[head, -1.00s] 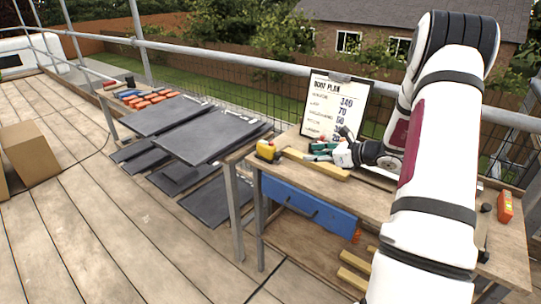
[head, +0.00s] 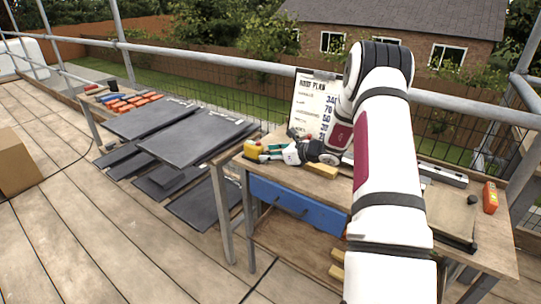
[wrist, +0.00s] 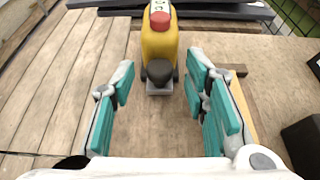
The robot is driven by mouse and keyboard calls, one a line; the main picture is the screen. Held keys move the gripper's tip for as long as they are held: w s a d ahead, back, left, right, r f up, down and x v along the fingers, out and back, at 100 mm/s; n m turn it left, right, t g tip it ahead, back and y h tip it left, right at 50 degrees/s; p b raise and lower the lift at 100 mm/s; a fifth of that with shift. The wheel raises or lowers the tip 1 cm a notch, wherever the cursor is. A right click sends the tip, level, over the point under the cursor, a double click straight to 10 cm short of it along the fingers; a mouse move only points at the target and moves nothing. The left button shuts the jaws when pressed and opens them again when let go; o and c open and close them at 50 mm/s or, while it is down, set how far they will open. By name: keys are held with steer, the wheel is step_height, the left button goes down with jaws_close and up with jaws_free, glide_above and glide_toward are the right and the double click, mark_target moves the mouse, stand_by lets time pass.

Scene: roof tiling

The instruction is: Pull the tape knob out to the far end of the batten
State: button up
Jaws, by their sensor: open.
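The yellow tape measure (head: 253,149) stands at the left end of the workbench. In the wrist view the tape measure (wrist: 160,42) has a red button on top, and its dark tape knob (wrist: 160,71) faces me. My gripper (wrist: 160,85) is open, with teal-padded fingers spread left and right just short of the knob; nothing is between them. In the head view my gripper (head: 272,153) is close beside the tape measure. The pale wooden batten (head: 322,171) lies on the bench, partly hidden by my gripper and arm; its edge shows right of the fingers in the wrist view (wrist: 241,108).
A clipboard reading "ROOF PLAN" (head: 313,103) stands behind my gripper. An orange tool (head: 490,197) stands at the bench's right end. Dark slates (head: 185,137) are stacked to the left. A blue panel (head: 300,205) is on the bench front.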

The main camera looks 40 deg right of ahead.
jaws_close()
steer(key=s+d+p, duration=0.1)
steer(key=s+d, duration=0.1)
steer(key=s, duration=0.5)
steer(key=s+d, duration=0.3)
steer(key=s, duration=0.4)
steer(key=s+d+p, duration=0.1)
steer(key=s+d, duration=0.1)
steer(key=s, duration=0.5)
steer(key=shift+d+p, duration=0.25)
steer(key=shift+p, duration=0.1)
jaws_free()
steer(key=shift+w, duration=0.1)
steer(key=v, duration=1.2)
